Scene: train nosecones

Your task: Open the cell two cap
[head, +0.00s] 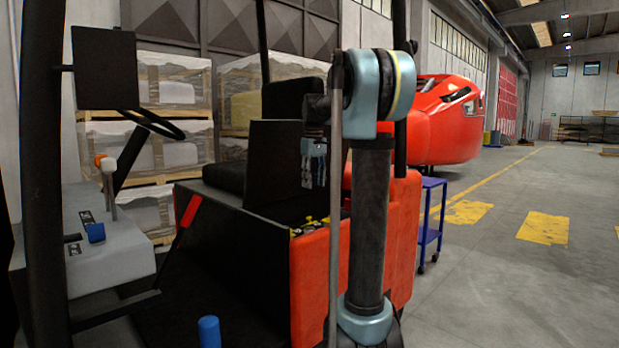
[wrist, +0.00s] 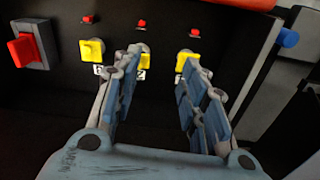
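In the wrist view a black panel carries a row of yellow caps. The left cap (wrist: 92,49) is clear of the fingers. The middle cap (wrist: 147,62), by a label that looks like "2", is partly hidden by my left finger. The right cap (wrist: 186,62) is partly behind my right finger. My gripper (wrist: 162,60) is open and empty, its fingers wide apart over the middle and right caps; contact cannot be told. In the head view my gripper (head: 314,182) points down above the yellow parts (head: 312,226) on the red and black vehicle.
Small red pieces (wrist: 141,23) sit above the caps. A red block (wrist: 25,48) is at the panel's left, a blue knob (wrist: 288,38) at its right. The black seat (head: 280,155) stands beside my arm. A blue cart (head: 430,225) is at right, with open floor beyond.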

